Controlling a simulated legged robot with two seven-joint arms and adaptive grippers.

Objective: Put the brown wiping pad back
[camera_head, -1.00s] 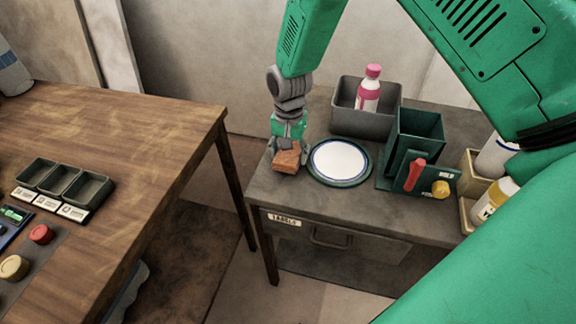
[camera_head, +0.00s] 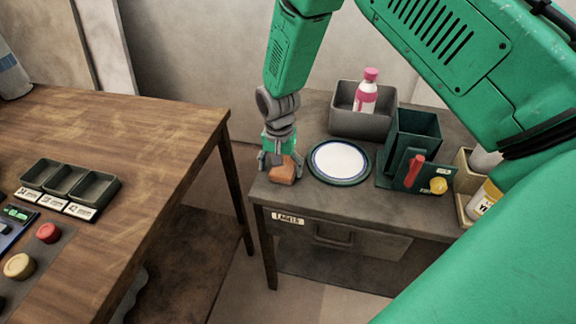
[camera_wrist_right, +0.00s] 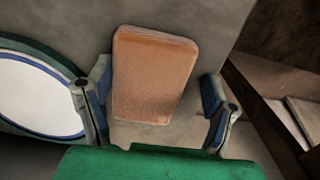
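The brown wiping pad (camera_head: 287,172) is at the front left corner of the grey side table (camera_head: 330,204), left of the round plate. In the right wrist view the pad (camera_wrist_right: 155,75) appears flat against the grey surface. My right gripper (camera_head: 281,164) is low over the pad, with one finger on each side of it. In the right wrist view my right gripper (camera_wrist_right: 157,72) is open. A gap shows between the pad and the right-hand finger; the left-hand finger is very close to the pad's edge. My left gripper is not in view.
The blue-rimmed white plate (camera_head: 340,178) is just right of the pad. Behind are a grey bin (camera_head: 360,123) with a pink-capped bottle (camera_head: 366,92) and a dark green holder (camera_head: 415,150). A wooden table (camera_head: 130,130) stands left across a gap.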

